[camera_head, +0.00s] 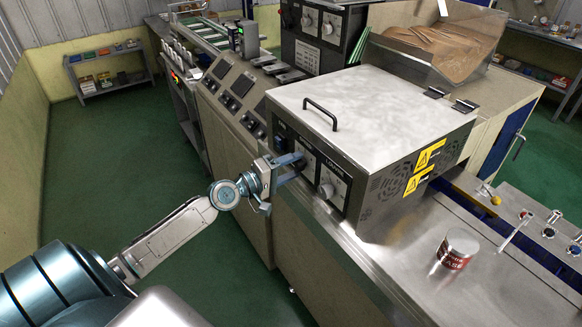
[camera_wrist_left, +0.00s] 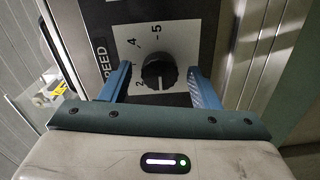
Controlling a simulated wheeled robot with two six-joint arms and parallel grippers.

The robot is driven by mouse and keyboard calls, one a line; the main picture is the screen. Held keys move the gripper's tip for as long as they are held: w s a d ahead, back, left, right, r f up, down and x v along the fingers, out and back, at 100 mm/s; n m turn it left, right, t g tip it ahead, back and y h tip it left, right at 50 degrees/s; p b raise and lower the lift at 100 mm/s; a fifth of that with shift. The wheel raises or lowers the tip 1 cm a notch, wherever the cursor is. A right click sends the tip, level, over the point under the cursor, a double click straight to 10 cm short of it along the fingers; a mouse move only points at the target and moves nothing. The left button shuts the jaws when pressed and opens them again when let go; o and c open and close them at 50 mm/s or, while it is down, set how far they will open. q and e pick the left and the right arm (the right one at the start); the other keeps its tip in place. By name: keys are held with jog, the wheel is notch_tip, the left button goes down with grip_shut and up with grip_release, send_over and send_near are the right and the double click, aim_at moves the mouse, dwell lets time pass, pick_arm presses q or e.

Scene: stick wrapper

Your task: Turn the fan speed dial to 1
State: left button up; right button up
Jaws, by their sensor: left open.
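The fan speed dial (camera_wrist_left: 159,72) is a round black knob on a pale plate (camera_wrist_left: 150,42) with printed numbers; 1, 2, 4 and 5 can be read, and the word SPEED runs along the side. I cannot clearly tell which number the knob points to. My left gripper (camera_wrist_left: 160,82) is open, with one blue finger on each side of the knob. I cannot tell whether the fingers touch it. In the head view my left gripper (camera_head: 283,172) is at the front panel of the metal box and largely hides this dial. My right gripper is not in view.
The metal box (camera_head: 375,105) has a top handle (camera_head: 321,112) and a second dial (camera_head: 327,190) to the right of my left gripper. A labelled can (camera_head: 457,249) stands on the steel counter. Green floor (camera_head: 110,190) is free at the left.

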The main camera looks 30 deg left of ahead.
pick_arm(q)
jog(key=shift+s+a+f, duration=0.1)
jog(key=shift+s+a, duration=0.1)
jog(key=shift+s, duration=0.25)
jog(key=b+v, duration=0.2)
jog(key=v, duration=0.1)
jog(key=shift+s+a, duration=0.2)
jog(key=shift+s, duration=0.1)
send_near(294, 167)
jog(key=shift+s, duration=0.8)
jog(key=shift+a+r, duration=0.25)
jog(key=shift+a, duration=0.1)
jog(key=shift+a, duration=0.1)
